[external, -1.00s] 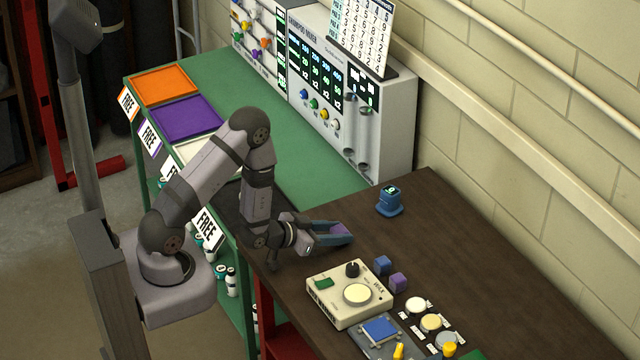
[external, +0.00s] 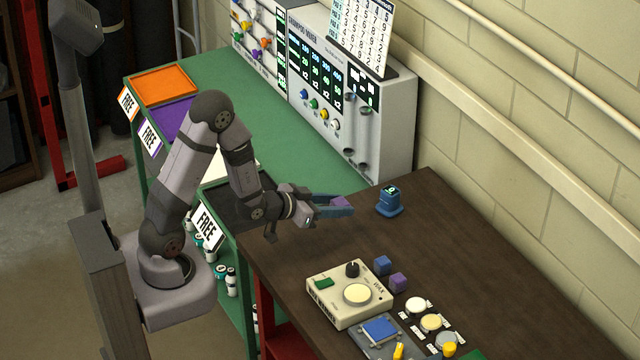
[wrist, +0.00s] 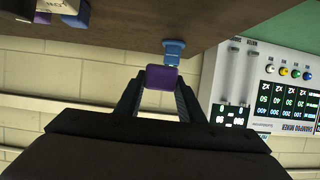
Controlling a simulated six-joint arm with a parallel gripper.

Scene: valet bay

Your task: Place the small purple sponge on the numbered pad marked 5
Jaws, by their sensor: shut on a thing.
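My gripper (external: 338,206) is shut on a small purple sponge (external: 341,201), held above the dark bench near its back left part. In the wrist view the purple sponge (wrist: 162,77) sits between the two fingertips. Coloured pads lie along the green bench: an orange pad (external: 163,85), a purple pad (external: 178,117) partly behind my arm, a whitish pad (external: 243,168) mostly hidden, and a black pad (external: 228,203) partly hidden by my arm. I can read no number 5 on any pad; the signs in front read FREE.
A blue device with a small display (external: 390,201) stands right of my gripper. A cream box with a round button (external: 349,294), a blue cube (external: 381,265) and a purple cube (external: 398,282) stand nearer the front. A shampoo mixer panel (external: 338,95) backs the green bench.

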